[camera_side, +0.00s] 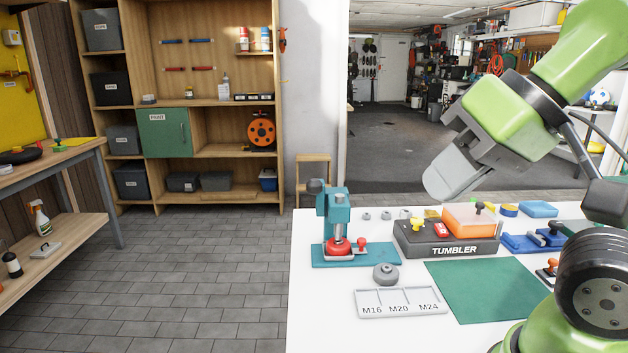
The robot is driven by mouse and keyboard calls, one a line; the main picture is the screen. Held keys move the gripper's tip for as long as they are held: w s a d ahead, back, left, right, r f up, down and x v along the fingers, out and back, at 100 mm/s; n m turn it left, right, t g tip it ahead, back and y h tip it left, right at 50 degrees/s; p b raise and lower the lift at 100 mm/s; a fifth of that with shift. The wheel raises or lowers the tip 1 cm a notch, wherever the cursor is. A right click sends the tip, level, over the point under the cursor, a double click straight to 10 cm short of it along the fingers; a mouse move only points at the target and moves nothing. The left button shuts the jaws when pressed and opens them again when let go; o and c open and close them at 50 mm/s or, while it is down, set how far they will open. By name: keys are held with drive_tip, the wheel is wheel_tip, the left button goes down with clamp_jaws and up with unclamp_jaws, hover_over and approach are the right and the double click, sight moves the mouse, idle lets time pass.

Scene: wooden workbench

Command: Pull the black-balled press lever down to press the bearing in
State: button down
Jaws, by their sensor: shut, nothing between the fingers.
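The small teal press (334,212) stands on its teal base plate at the left of the white table. A dark ball (316,186) shows at the top left of the press; its lever arm is hard to make out. A metal ram points down over a red round part (338,246) at the foot of the press. I cannot make out the bearing clearly. My gripper (436,188) is shut and empty. It is in the air to the right of the press in the picture, apart from it and tilted down to the left.
A red-knobbed piece (361,244) is beside the press foot. The TUMBLER box (446,245), a grey round part (386,274), a tray marked M16, M20, M24 (400,302) and a green mat (487,288) lie nearby. Several small nuts are behind. The table's left edge is close to the press.

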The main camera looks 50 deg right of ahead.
drive_tip(key=w+d+r+g+h, duration=0.35)
drive_tip(key=w+r, duration=0.55)
drive_tip(key=w, duration=0.5)
drive_tip(key=m+g, duration=0.2)
drive_tip(key=m, duration=0.3)
hover_over(316, 180)
drive_tip(key=s+a, duration=0.2)
drive_tip(key=shift+f, duration=2.2)
drive_tip(key=shift+t+h, duration=0.25)
drive_tip(key=shift+h, duration=0.1)
drive_tip(key=x, duration=1.1)
drive_tip(key=shift+s+a+f, duration=0.25)
drive_tip(key=shift+f, duration=0.7)
